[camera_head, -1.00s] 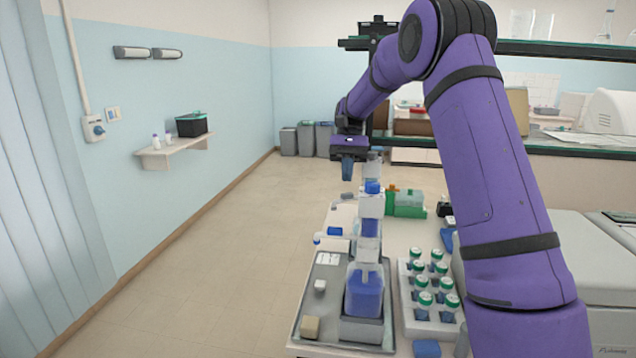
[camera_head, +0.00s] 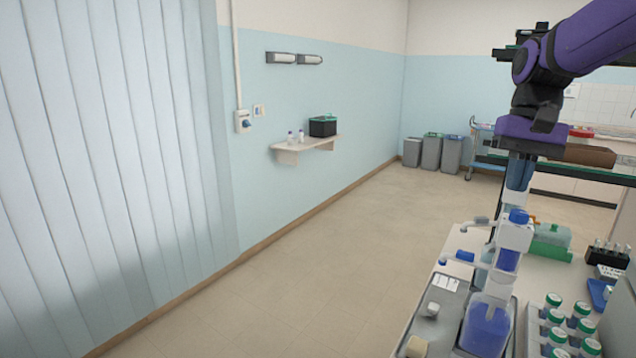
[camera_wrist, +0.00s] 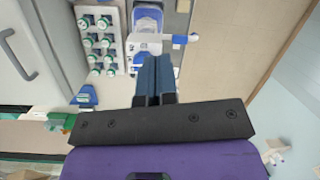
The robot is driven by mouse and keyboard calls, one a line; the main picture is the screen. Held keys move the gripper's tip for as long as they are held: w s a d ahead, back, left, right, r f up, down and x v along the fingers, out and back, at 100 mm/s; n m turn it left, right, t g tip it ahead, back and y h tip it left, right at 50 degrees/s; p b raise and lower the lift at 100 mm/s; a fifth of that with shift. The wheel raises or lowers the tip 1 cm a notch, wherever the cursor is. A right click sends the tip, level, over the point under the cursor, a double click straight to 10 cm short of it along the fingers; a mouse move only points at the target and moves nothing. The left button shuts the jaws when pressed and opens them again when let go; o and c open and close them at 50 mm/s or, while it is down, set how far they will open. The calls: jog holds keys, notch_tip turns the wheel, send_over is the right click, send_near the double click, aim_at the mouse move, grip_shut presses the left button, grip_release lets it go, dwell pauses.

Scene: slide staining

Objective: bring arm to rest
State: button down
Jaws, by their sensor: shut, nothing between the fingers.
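My gripper (camera_head: 519,172) hangs pointing down above the bench at the right of the head view, close above or behind the blue-capped dispenser bottle; the head view does not settle the depth. In the wrist view my gripper (camera_wrist: 155,62) shows its two dark blue fingers together with nothing between them. The dispenser bottle (camera_head: 487,325) holds blue liquid and stands upright on a grey tray (camera_head: 440,300). It also shows beyond the fingertips in the wrist view (camera_wrist: 147,18).
A rack of green-capped jars (camera_head: 580,325) stands right of the bottle. A green holder (camera_head: 550,240) is behind it. A wall shelf (camera_head: 305,146) carries a black box (camera_head: 322,126) and small bottles. Grey bins (camera_head: 432,152) stand by the far wall. The floor (camera_head: 270,280) left of the bench is clear.

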jog(key=s+a+f+n+t+h, duration=0.1)
jog(key=s+t, duration=0.2)
jog(key=s, duration=0.6)
jog(key=s+a+f+n+t, duration=0.1)
jog(key=s+t, duration=0.3)
jog(key=s, duration=0.5)
jog(key=shift+s+f+n+h, duration=0.2)
jog(key=shift+f+n+h, duration=0.15)
jog(key=shift+n, duration=0.45)
